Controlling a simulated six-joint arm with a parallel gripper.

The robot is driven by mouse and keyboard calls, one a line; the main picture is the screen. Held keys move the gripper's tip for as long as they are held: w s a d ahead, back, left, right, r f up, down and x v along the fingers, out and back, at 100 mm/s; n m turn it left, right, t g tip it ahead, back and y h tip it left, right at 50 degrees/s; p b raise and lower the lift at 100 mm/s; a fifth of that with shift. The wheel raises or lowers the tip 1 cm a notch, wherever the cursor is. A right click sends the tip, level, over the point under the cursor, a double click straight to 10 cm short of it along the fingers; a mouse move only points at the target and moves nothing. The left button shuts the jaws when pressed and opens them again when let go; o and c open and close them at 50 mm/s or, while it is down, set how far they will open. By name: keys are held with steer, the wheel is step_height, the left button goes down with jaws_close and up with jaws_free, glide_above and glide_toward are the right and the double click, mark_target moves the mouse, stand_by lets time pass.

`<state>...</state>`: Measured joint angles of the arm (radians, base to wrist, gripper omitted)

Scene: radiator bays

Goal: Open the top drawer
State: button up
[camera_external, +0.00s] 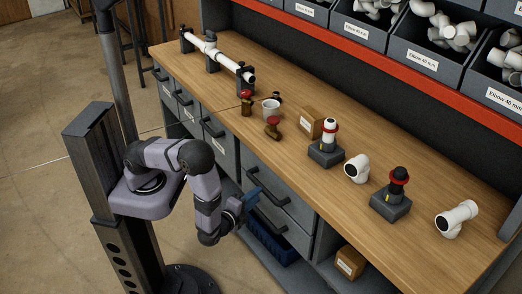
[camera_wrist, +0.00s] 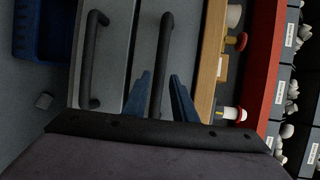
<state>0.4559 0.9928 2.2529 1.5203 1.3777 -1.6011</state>
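The top drawer (camera_external: 285,196) is a grey front with a dark bar handle (camera_external: 267,186), just under the wooden worktop; it looks shut. In the wrist view the top drawer's handle (camera_wrist: 164,50) runs up the picture beside the worktop edge. My gripper (camera_wrist: 160,76) has its two blue fingers apart, one on each side of this handle. Whether they touch it I cannot tell. In the external view my gripper (camera_external: 252,197) is in front of the drawer, at the handle's left end. A lower drawer with a similar handle (camera_wrist: 92,60) is beside it.
The worktop (camera_external: 240,145) holds a white pipe assembly (camera_external: 212,48), valves, fittings and dark blocks. A blue bin (camera_external: 272,240) is below the drawers, and a small box (camera_external: 350,262) sits on a low shelf. Smaller handled drawers are to the left. The floor in front is open.

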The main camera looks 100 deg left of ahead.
mark_target(264, 191)
steer(key=shift+p+x, duration=0.65)
steer(key=shift+x, duration=2.7)
jaws_close()
